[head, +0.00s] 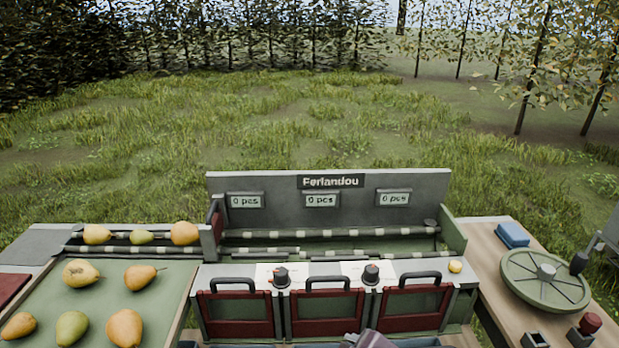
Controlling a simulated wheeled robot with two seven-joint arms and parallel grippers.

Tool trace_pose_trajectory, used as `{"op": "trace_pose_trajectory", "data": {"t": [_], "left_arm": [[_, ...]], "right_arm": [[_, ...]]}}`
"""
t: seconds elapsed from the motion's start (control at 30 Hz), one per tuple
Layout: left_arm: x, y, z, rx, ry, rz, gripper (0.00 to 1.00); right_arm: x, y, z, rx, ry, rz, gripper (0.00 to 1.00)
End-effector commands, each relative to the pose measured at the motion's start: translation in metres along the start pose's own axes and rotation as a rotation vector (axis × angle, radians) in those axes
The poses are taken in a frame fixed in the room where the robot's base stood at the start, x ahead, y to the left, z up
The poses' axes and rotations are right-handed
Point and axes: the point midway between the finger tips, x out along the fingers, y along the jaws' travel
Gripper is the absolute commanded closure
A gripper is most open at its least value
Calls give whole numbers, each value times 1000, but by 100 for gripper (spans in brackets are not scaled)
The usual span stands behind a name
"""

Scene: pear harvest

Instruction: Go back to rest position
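Neither of my grippers shows clearly in the head view. A small grey-purple part shows at the bottom edge, in front of the middle red-framed gate; too little of it is visible to tell what it is. The sorting machine (330,187), labelled "Ferlandou", stands in the centre with three displays reading "0 pcs". Several pears, such as a yellow one (83,272), lie on the green tray (160,297) at the left. Three more pears, one of them green (142,238), sit in the trough behind it.
Three red-framed gates with black handles, such as the middle one (328,315), line the machine's front. Grass and trees lie behind.

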Motion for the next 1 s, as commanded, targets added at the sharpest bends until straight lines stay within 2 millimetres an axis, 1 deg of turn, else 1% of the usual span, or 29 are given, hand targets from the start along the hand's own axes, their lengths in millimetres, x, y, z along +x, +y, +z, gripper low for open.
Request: {"op": "trace_pose_trajectory", "data": {"t": [0.03, 0.1, 0.2, 0.3, 0.5, 0.6, 0.77, 0.87, 0.97, 1.0], "left_arm": [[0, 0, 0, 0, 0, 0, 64], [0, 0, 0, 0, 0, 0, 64], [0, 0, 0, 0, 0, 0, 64], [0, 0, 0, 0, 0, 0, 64], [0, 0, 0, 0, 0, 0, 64], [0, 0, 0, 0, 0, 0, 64], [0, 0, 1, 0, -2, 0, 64], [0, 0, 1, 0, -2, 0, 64], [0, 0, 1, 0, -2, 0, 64], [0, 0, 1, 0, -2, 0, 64]], "right_arm": [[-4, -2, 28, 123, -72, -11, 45], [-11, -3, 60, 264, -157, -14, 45], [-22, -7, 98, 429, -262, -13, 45], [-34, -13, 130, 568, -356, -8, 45], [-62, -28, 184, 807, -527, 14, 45], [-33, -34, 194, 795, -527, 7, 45], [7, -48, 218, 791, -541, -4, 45], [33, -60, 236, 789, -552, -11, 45], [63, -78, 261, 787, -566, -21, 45], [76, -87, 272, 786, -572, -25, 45]]}}
